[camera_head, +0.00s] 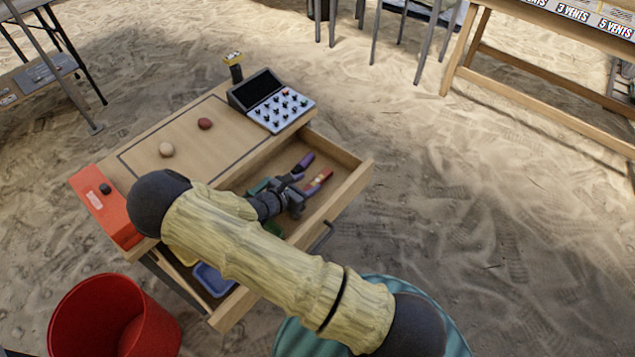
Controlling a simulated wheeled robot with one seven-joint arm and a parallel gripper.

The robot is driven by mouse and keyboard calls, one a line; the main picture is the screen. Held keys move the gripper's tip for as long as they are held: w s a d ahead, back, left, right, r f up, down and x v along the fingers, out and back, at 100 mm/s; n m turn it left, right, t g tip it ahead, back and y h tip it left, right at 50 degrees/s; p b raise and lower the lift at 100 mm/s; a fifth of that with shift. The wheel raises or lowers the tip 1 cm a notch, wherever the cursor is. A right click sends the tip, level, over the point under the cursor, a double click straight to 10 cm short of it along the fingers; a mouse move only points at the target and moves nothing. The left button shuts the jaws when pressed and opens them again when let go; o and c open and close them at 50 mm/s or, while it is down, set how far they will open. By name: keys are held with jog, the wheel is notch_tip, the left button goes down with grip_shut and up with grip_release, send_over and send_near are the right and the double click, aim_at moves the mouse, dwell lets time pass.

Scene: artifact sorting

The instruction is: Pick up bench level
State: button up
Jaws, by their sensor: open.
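My gripper (301,186) reaches down into the open drawer (345,190) of the wooden bench, its dark jaws apart. A small, short bar with red and pale parts (319,180) lies in the drawer just right of the jaws; it may be the bench level, but it is too small to be sure. I cannot tell whether the jaws touch it. A purple item (304,161) shows just beyond the gripper. My arm hides much of the drawer's middle.
Green, yellow and blue (213,279) items show in the drawer. On the bench top are a control panel (270,101), a reddish stone (205,124), a pale stone (166,149) and an orange box (105,206). A red bucket (75,320) stands at lower left. Sand is clear at right.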

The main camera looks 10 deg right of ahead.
aim_at(319, 178)
jog(key=b+x, duration=0.1)
jog(key=x, duration=0.4)
jog(key=shift+s+d+b, duration=0.15)
jog(key=shift+d+b, duration=0.2)
jog(key=shift+b, duration=0.05)
jog(key=shift+r, duration=0.1)
jog(key=shift+c, duration=0.2)
jog(key=c, duration=1)
